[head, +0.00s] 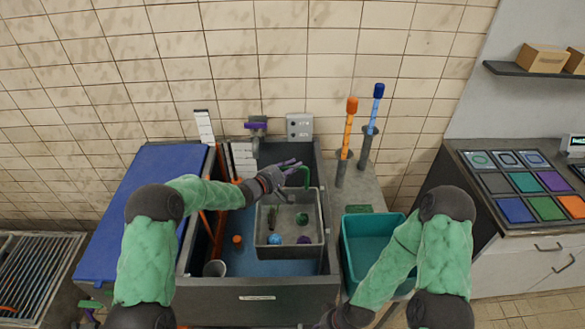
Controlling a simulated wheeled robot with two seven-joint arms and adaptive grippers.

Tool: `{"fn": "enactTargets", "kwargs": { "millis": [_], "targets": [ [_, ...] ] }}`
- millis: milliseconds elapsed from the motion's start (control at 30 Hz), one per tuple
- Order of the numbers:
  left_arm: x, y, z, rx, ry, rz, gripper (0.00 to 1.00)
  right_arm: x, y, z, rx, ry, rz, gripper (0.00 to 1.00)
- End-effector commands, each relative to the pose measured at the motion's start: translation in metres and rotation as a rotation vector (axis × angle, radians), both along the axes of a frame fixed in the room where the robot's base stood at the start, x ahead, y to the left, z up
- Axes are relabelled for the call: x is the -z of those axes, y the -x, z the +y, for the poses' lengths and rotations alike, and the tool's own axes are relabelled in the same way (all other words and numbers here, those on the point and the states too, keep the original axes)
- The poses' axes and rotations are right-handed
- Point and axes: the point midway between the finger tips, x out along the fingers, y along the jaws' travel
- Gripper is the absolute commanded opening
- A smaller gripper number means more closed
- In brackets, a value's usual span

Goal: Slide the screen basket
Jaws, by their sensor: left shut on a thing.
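The grey screen basket (262,238) sits inside the dark sink tank (255,285), toward its right side. A green handle (306,175) rises at the basket's back right. My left gripper (291,167) reaches over the basket's back edge and is shut on the green handle; its fingers partly hide the contact. My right gripper (330,320) is low at the bottom edge, in front of the tank, mostly cut off by the frame.
A blue board (145,205) lies left of the tank. In the tank are an orange ball (237,239) and a grey cup (215,268). A teal bin (365,240) stands to the right. Orange (347,130) and blue (373,112) brushes stand upright behind it.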

Motion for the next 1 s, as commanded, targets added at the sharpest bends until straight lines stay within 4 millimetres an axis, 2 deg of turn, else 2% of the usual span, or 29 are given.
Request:
{"fn": "enactTargets", "kwargs": {
  "millis": [267,300,367,767,1000],
  "targets": [
    [-0.003,-0.002,0.001,-0.002,-0.001,-0.006,0.00,0.000,0.000,0.000,0.000,0.000,0.000,0.40],
    [-0.003,-0.002,0.001,-0.002,-0.001,-0.006,0.35,0.000,0.000,0.000,0.000,0.000,0.000,0.40],
    [-0.002,-0.001,0.001,-0.002,-0.001,-0.006,0.49,0.000,0.000,0.000,0.000,0.000,0.000,0.40],
    [-0.001,0.002,0.003,-0.001,0.000,-0.001,0.49,0.000,0.000,0.000,0.000,0.000,0.000,0.40],
    [-0.007,0.024,0.028,-0.004,0.001,-0.001,0.49,0.000,0.000,0.000,0.000,0.000,0.000,0.40]
  ]
}}
